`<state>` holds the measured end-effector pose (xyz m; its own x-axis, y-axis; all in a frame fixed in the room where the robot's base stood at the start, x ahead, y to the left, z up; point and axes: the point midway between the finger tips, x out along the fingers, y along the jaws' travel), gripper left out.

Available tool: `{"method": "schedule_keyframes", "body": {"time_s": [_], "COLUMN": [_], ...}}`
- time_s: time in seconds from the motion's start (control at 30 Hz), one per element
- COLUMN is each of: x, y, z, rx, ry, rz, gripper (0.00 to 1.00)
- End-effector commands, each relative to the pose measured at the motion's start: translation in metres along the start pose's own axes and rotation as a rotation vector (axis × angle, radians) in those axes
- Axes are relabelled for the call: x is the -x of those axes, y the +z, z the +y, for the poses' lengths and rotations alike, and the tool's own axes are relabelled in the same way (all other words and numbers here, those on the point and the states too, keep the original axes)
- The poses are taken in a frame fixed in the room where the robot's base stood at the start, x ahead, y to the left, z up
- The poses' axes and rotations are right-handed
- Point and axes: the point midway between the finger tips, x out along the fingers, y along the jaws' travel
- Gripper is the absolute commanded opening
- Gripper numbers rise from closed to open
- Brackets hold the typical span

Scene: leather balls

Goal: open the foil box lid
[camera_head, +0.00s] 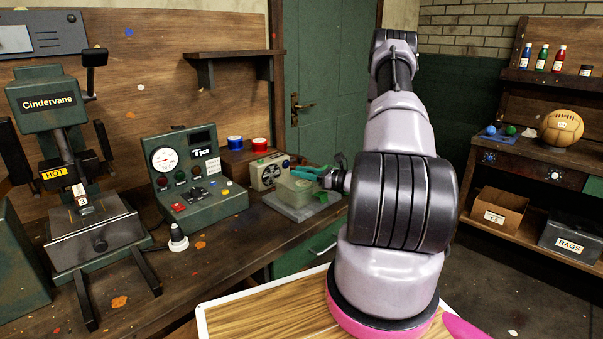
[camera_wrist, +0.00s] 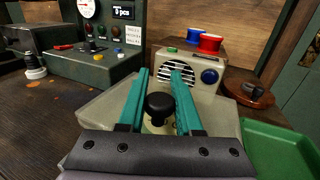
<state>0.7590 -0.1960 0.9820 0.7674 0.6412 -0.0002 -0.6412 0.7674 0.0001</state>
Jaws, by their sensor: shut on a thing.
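The foil box (camera_head: 291,207) is a pale grey box on the bench, left of my arm in the head view. Its pale lid (camera_wrist: 105,105) lies below my gripper in the wrist view. A round black knob (camera_wrist: 160,106) stands on the lid above a small brass-coloured base. My gripper (camera_head: 312,174) has teal fingers, which also show in the wrist view (camera_wrist: 160,78). They are shut on the knob, one on each side. In the head view the knob is hidden by the fingers. The lid looks down on the box, but any small gap is hidden.
A beige unit with a round grille (camera_head: 267,171) stands close behind the box. A green tray (camera_wrist: 272,148) lies to its right. The green gauge console (camera_head: 198,180) stands to the left. A black-and-white knobbed item (camera_head: 178,238) stands on the bench front.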

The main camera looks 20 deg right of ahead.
Motion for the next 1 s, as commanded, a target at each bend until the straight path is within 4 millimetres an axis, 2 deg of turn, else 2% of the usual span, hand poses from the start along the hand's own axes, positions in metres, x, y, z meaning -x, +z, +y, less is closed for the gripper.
{"method": "schedule_keyframes", "body": {"time_s": [1.0], "x": [-0.0015], "y": [0.0038], "z": [-0.0007], "rx": [-0.014], "ry": [0.0], "rz": [0.039], "gripper": [0.0]}}
